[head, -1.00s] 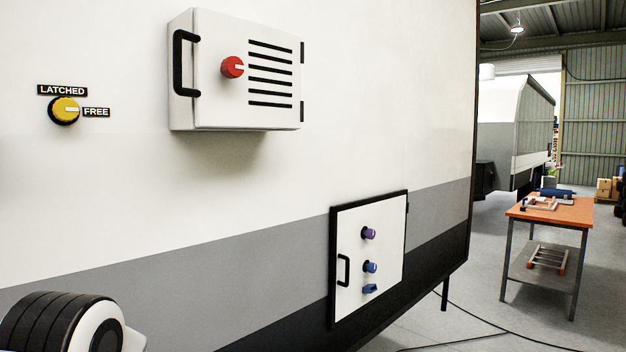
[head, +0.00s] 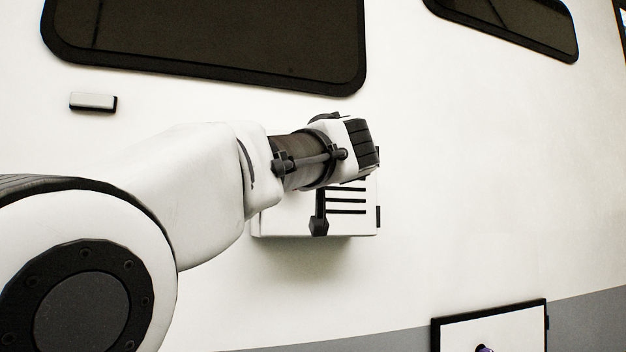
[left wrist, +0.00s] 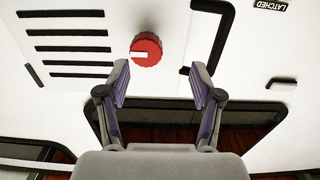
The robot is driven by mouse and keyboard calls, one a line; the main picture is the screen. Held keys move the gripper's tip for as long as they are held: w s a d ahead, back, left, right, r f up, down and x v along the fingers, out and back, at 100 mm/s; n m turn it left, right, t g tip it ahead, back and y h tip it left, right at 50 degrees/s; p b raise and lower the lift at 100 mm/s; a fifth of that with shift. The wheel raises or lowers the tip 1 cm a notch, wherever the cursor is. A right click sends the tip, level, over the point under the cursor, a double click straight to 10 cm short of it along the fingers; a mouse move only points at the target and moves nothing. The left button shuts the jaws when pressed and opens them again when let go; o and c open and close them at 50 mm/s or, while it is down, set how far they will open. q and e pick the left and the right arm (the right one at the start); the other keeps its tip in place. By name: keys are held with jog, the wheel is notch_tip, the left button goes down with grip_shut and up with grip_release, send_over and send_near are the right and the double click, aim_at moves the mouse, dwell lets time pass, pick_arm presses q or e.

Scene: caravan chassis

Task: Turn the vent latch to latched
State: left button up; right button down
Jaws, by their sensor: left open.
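A LATCHED label (left wrist: 270,5) shows upside down at the top right edge of the left wrist view. Only a yellow sliver of the latch knob may show beside it, so its setting cannot be read. In the head view the latch is not visible. My left gripper (left wrist: 158,85) is open and empty, in front of the white vented box (head: 285,224). A red knob (left wrist: 146,49) on that box lies beyond the fingertips, apart from them. In the head view my left arm hides the red knob and much of the box.
A small light block (head: 93,102) sticks out at upper left. A lower white panel (head: 500,330) is at bottom right.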

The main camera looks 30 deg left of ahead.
pick_arm(q)
jog(key=w, duration=0.1)
jog(key=w+a+p, duration=0.1)
jog(key=w, duration=0.1)
jog(key=w+a+p, duration=0.1)
jog(key=w, duration=0.1)
jog(key=shift+w+a, duration=0.15)
jog(key=shift+a, duration=0.05)
jog(key=shift+s+a+f, duration=0.1)
jog(key=shift+s+a, duration=0.3)
jog(key=shift+a, duration=0.15)
jog(key=shift+w+d, duration=0.25)
jog(key=shift+d, duration=0.05)
jog(key=c, duration=1.2)
jog(key=shift+o, duration=0.2)
jog(key=shift+a, duration=0.1)
